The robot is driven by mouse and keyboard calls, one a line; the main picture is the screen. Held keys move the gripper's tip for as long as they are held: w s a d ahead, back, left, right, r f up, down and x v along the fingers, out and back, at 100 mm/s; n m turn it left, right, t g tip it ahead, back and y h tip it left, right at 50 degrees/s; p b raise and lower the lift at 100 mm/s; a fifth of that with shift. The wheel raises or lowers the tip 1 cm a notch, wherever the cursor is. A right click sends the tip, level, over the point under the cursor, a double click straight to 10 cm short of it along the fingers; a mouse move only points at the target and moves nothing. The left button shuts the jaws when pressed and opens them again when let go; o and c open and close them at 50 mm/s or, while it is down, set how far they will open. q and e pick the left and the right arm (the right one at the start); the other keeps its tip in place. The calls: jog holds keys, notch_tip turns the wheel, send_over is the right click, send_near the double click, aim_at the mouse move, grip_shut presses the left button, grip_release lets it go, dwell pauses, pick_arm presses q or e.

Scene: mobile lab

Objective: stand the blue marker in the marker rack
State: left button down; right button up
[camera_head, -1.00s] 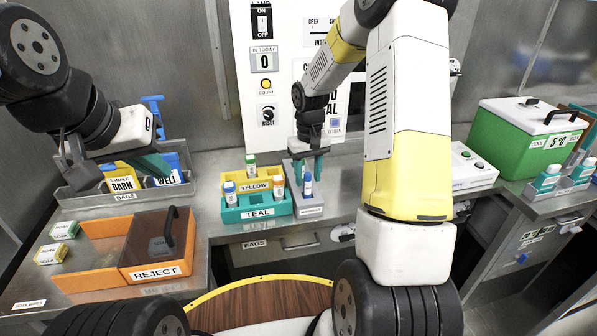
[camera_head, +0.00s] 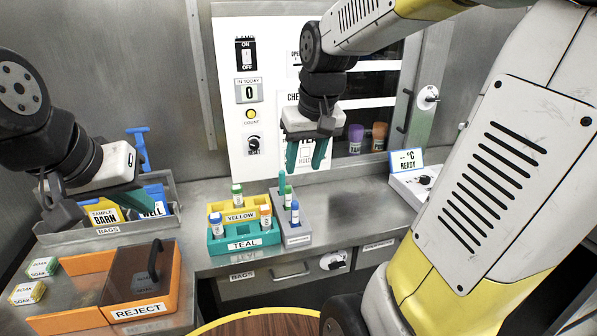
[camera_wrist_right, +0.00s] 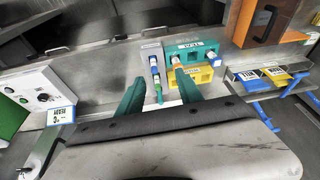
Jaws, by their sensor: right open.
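A narrow grey rack (camera_head: 297,236) stands on the counter right of the coloured racks; its front label is too small to read. A blue-topped marker (camera_head: 295,212) stands upright in its front part. The grey rack also shows in the right wrist view (camera_wrist_right: 146,45). My right gripper (camera_head: 306,166) is open and empty, above and behind the rack, near the wall panel. My left gripper (camera_head: 135,200) hangs over the bag tray; its jaw opening is hidden.
A teal rack (camera_head: 243,243) and a yellow rack (camera_head: 240,213) with capped tubes stand directly left of the grey rack. An orange reject bin (camera_head: 143,307) is at front left. A device with a READY display (camera_head: 405,161) stands right. The counter between is clear.

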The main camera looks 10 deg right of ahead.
jog(key=s+a+r+t+y, duration=0.1)
jog(key=s+r+t, duration=0.1)
jog(key=s, duration=0.9)
jog(key=shift+a+r+m+t, duration=0.15)
jog(key=shift+r+m+t, duration=0.05)
jog(key=shift+m+t, duration=0.2)
dwell(0.3)
